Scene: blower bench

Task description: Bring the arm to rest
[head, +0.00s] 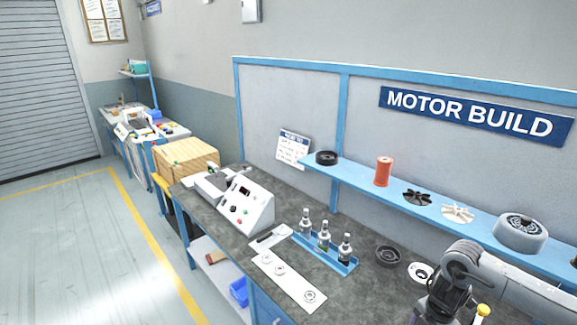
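My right arm (505,283) comes in from the right edge, low over the front right of the bench (225,225). It bends down at a dark wrist near the bottom edge. The fingertips of my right gripper are not visible, so I cannot tell whether it is open or shut or holds anything. My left arm and gripper are not in view.
A blue rack (325,250) holds bottles beside a white card (288,283) and a control box (245,205). A dark ring (388,256) and white disc (420,272) lie close to my arm. A parts shelf (345,177) runs behind.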

